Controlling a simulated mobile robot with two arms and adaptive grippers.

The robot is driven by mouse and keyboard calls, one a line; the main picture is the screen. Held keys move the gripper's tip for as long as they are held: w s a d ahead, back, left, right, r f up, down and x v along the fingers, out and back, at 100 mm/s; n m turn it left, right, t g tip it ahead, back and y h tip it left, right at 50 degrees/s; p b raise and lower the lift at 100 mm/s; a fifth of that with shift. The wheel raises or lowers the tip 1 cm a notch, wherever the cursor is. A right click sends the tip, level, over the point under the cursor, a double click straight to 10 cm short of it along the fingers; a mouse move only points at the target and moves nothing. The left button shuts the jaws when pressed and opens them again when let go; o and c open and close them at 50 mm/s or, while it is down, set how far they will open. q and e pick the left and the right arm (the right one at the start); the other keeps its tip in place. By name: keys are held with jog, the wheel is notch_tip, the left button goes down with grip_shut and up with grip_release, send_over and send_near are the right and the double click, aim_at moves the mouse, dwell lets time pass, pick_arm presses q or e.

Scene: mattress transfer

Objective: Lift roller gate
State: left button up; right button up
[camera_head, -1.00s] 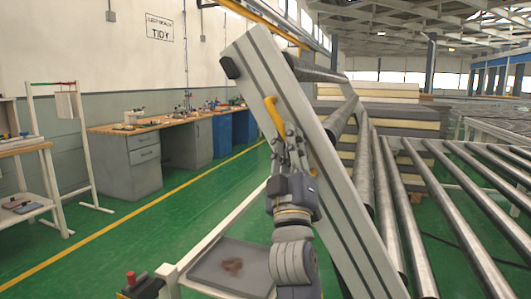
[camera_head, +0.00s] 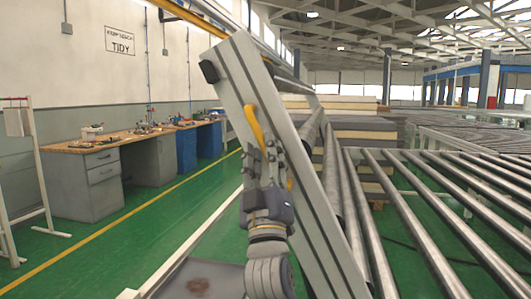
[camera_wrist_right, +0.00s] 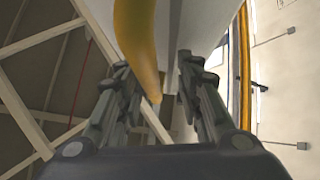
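The roller gate is a grey metal beam (camera_head: 298,165) with rollers (camera_head: 308,130) behind it. It stands raised and tilted, its upper end to the left, across the middle of the head view. A curved yellow handle (camera_head: 250,124) is on its near face. My right gripper (camera_head: 262,158) is at this handle, partly covering it. In the right wrist view the handle (camera_wrist_right: 142,45) runs between the two fingers of my right gripper (camera_wrist_right: 155,85). The fingers are apart, with visible gaps beside the handle. My left gripper is not in view.
A roller conveyor (camera_head: 440,210) fills the right side. Stacked mattresses (camera_head: 355,135) lie behind the gate. A workbench (camera_head: 95,148) with drawers runs along the left wall. Green floor (camera_head: 150,225) between bench and gate is mostly free.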

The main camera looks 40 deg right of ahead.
jog(key=shift+s+d+r+h, duration=0.15)
jog(key=shift+h, duration=0.15)
dwell(0.4)
jog(key=shift+s+f, duration=0.15)
jog(key=shift+f, duration=0.2)
jog(key=v, duration=0.7)
jog(key=shift+r, duration=0.25)
jog(key=shift+s, duration=0.15)
